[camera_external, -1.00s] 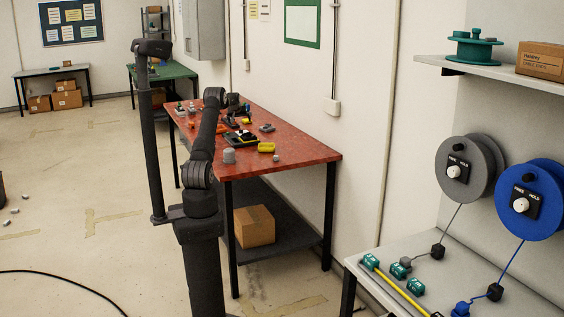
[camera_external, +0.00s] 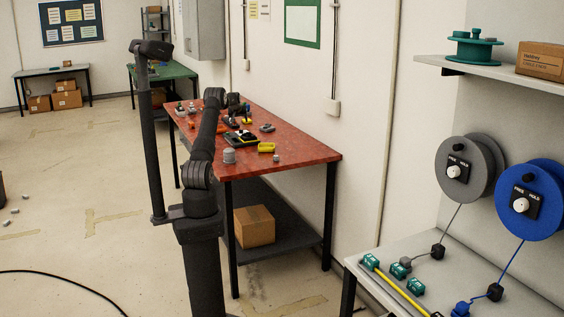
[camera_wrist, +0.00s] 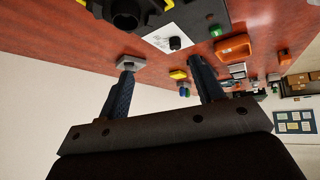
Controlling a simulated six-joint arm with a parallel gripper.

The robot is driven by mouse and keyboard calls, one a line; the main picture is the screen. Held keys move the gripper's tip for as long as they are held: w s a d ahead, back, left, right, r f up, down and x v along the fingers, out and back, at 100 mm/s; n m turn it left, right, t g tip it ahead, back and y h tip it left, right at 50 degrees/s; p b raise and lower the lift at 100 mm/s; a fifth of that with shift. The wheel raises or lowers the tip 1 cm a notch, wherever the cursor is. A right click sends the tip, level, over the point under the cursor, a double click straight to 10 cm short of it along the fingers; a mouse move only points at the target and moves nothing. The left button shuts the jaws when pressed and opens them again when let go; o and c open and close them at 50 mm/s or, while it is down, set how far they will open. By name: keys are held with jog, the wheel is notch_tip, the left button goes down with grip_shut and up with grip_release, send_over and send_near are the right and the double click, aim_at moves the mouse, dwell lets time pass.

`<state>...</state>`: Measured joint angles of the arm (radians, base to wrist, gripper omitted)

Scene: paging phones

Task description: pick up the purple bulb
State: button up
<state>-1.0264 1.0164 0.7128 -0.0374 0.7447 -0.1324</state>
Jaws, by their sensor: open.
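I cannot make out a purple bulb in either view; the parts on the red table are too small or partly hidden. In the wrist view, small blue and green pieces (camera_wrist: 184,91) and a yellow piece (camera_wrist: 178,74) show beyond the fingers, near the right one. In the external view my gripper (camera_external: 240,108) is over the far part of the red table (camera_external: 305,151), its fingers hard to see.
A black device (camera_external: 240,138), a yellow part (camera_external: 266,147) and a grey cylinder (camera_external: 229,156) stand on the nearer half of the table. An orange case (camera_wrist: 233,47) lies beyond the right finger. The table's near right corner is clear.

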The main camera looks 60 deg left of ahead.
jog(key=shift+c, duration=0.5)
jog(key=s+d+r+m+g+h, duration=0.1)
jog(key=s+r+m+g+h, duration=0.15)
jog(key=s, duration=0.75)
jog(key=s+r+m+g+h, duration=0.1)
jog(key=s+m+h, duration=0.15)
jog(key=s, duration=0.75)
jog(key=shift+n+t, duration=0.25)
jog(key=shift+n, duration=0.15)
jog(key=f, duration=0.7)
jog(key=w+a+f, duration=0.1)
jog(key=f, duration=0.2)
jog(key=shift+w+f, duration=0.1)
jog(key=shift+f, duration=0.3)
jog(key=shift+w+a+f, duration=0.15)
jog(key=shift+w+f, duration=0.05)
jog(key=shift+f, duration=0.75)
jog(key=shift+w+a+f, duration=0.1)
jog(key=shift+w+f, duration=0.05)
jog(key=shift+f, duration=0.75)
jog(key=shift+w+a+f, duration=0.15)
jog(key=shift+w+f, duration=0.05)
jog(key=shift+f, duration=0.75)
jog(key=c, duration=1)
jog(key=shift+r, duration=0.1)
jog(key=shift+c, duration=0.2)
